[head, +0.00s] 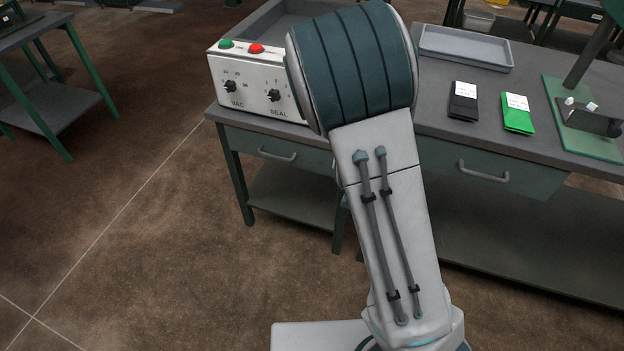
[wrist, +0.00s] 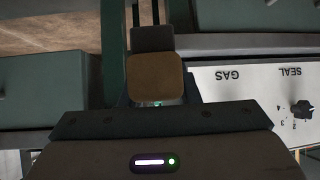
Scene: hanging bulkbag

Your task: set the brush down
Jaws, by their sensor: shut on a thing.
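My gripper (wrist: 157,100) shows in the wrist view, shut on a tan block with a dark piece beyond it. I take this to be the brush (wrist: 155,74), though its bristles cannot be made out. The brush is in front of the bench, close to the white control panel (wrist: 240,88), which appears upside down there. I cannot tell whether the brush touches anything. In the head view my arm hides the gripper and the brush.
A grey bench (head: 437,115) carries the sealing machine (head: 250,85), a grey tray (head: 465,47), a black packet (head: 463,101), a green packet (head: 517,113) and a green stand (head: 585,135). Bare bench top lies around the packets. Drawer handles (head: 484,172) stick out from the front.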

